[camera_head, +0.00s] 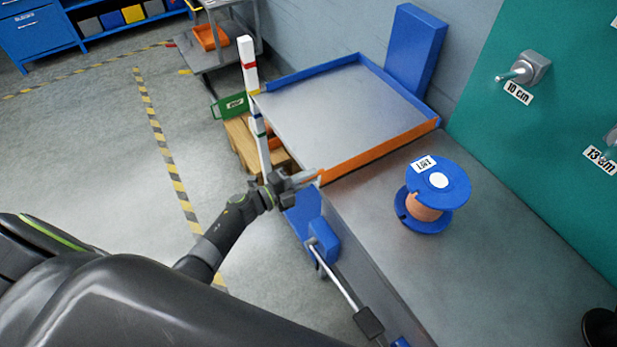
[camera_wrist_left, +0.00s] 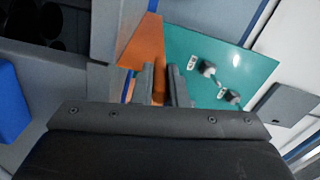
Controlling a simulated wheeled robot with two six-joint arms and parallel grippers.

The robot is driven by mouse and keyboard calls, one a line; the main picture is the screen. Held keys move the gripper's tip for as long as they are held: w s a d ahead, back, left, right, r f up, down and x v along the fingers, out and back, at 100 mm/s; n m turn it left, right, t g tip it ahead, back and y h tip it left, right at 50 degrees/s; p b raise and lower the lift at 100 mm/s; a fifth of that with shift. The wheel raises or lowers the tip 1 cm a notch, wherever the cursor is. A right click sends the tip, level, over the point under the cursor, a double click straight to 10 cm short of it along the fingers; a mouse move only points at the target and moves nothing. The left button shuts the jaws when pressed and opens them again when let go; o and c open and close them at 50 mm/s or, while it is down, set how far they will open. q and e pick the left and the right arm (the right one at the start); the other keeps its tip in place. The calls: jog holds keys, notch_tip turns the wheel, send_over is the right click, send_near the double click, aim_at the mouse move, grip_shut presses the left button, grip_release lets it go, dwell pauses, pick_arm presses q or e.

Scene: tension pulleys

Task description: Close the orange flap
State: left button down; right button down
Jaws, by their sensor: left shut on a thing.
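The orange flap (camera_head: 375,148) is a long narrow strip along the right edge of the grey tray surface (camera_head: 335,108), beside the metal bench. My left gripper (camera_head: 311,179) is at the flap's near end, at the tray's front corner, and is shut on it. In the left wrist view the orange flap (camera_wrist_left: 143,45) runs down to between the two fingers (camera_wrist_left: 166,85). The exact contact is partly hidden by the fingers. My right gripper is not recognisable in these views.
A blue spool (camera_head: 438,190) with orange winding stands on the metal bench (camera_head: 450,270). A blue panel (camera_head: 415,50) stands behind the tray. Pegs (camera_head: 525,68) stick out from the green wall board. Bench space around the spool is clear.

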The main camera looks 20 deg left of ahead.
dwell(0.5)
pick_arm(q)
jog(key=c, duration=1.7)
grip_release()
jog(key=shift+a, duration=0.1)
jog(key=shift+b+v, duration=1.35)
jog(key=shift+v, duration=7.35)
jog(key=shift+w+f, duration=0.1)
